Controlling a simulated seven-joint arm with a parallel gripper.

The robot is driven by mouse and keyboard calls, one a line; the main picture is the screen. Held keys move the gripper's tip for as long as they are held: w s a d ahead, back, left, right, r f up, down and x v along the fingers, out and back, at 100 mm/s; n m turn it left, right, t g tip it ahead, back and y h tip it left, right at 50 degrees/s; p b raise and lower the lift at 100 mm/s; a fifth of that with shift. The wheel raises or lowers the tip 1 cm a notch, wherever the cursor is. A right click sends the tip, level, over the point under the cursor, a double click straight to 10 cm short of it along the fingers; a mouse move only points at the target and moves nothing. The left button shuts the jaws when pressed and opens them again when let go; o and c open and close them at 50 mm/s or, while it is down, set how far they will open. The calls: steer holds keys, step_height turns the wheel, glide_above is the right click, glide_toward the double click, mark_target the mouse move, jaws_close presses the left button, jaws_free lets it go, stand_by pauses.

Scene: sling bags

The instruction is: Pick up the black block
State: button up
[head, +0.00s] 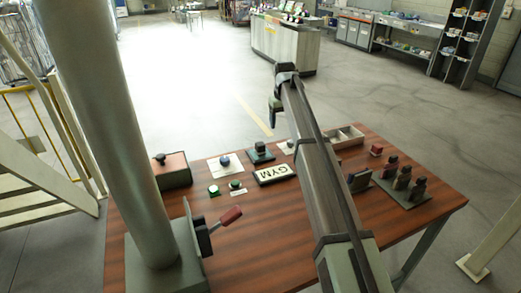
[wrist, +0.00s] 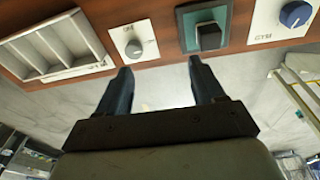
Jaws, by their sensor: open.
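A black block (head: 260,148) stands on a dark teal plate (head: 268,158) near the far edge of the table. In the wrist view the black block (wrist: 209,36) shows at the top, upright on its teal plate (wrist: 182,14). My gripper (wrist: 160,65) is open, with nothing between its two dark fingers. The fingers are apart from the block, which lies above and right of them in that picture. In the head view, my arm reaches over the table, and its far end hangs beyond the table's far edge.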

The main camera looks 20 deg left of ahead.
steer(key=r, duration=0.2)
glide_above(260, 144)
steer(key=d, duration=0.1)
steer(key=shift+n+g, duration=0.3)
steer(key=f, duration=0.6)
steer(key=a+f, duration=0.1)
steer(key=f, duration=0.2)
steer(key=shift+w, duration=0.1)
steer(key=shift+f, duration=2.6)
steer(key=shift+c, duration=0.3)
steer(key=c, duration=1.1)
